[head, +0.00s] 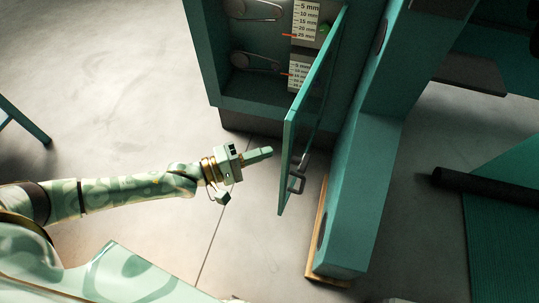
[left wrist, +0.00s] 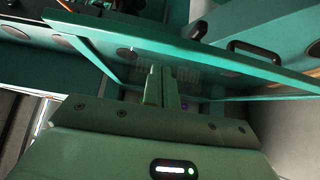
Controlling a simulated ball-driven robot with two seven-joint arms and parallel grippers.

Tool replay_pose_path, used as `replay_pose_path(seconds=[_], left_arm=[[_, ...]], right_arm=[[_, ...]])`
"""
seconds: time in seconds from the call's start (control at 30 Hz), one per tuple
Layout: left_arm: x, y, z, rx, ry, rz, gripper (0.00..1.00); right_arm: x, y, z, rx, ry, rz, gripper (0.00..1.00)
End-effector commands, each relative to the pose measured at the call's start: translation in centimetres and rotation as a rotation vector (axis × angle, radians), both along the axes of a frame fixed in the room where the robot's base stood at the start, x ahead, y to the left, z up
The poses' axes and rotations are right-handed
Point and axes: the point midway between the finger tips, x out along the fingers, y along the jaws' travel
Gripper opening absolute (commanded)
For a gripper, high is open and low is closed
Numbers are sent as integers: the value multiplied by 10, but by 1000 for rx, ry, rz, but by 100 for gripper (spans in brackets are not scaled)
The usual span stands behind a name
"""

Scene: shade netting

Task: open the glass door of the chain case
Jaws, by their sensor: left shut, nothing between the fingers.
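The chain case (head: 265,108) is a teal cabinet at the top middle of the head view, with its inside showing. Its glass door (head: 312,108) stands swung out from the right side, its free edge toward me. A dark handle (head: 297,181) is on the door's right, outer face near the free edge. My left gripper (head: 268,152) is shut and empty, left of the door on its inner side, pointing at it. In the left wrist view the shut fingers (left wrist: 162,88) reach close to the door's edge (left wrist: 200,58); I cannot tell whether they touch. The handle (left wrist: 253,50) shows beyond it.
Inside the case are metal loops (head: 255,10) and scale cards (head: 306,20). A teal machine frame (head: 365,190) on a wooden base (head: 318,235) stands close right of the door. A dark roller (head: 480,188) lies farther right.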

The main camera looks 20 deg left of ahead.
Motion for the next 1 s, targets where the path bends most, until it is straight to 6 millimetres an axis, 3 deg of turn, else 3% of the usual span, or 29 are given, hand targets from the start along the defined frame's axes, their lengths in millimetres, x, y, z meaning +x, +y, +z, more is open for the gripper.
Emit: replay_pose_path(seconds=[0.2,0.67,0.77,1.0], left_arm=[[0,-17,1,-1,-2,1,0],[0,-25,3,-2,-6,11,0],[1,-41,7,-8,-13,43,0],[3,-105,5,-8,-4,134,0]], right_arm=[[1,0,-2,-1,3,5,36],[4,-4,1,-5,-4,7,36],[5,-2,8,-1,-17,-3,36],[-5,12,21,21,-26,-51,36]])
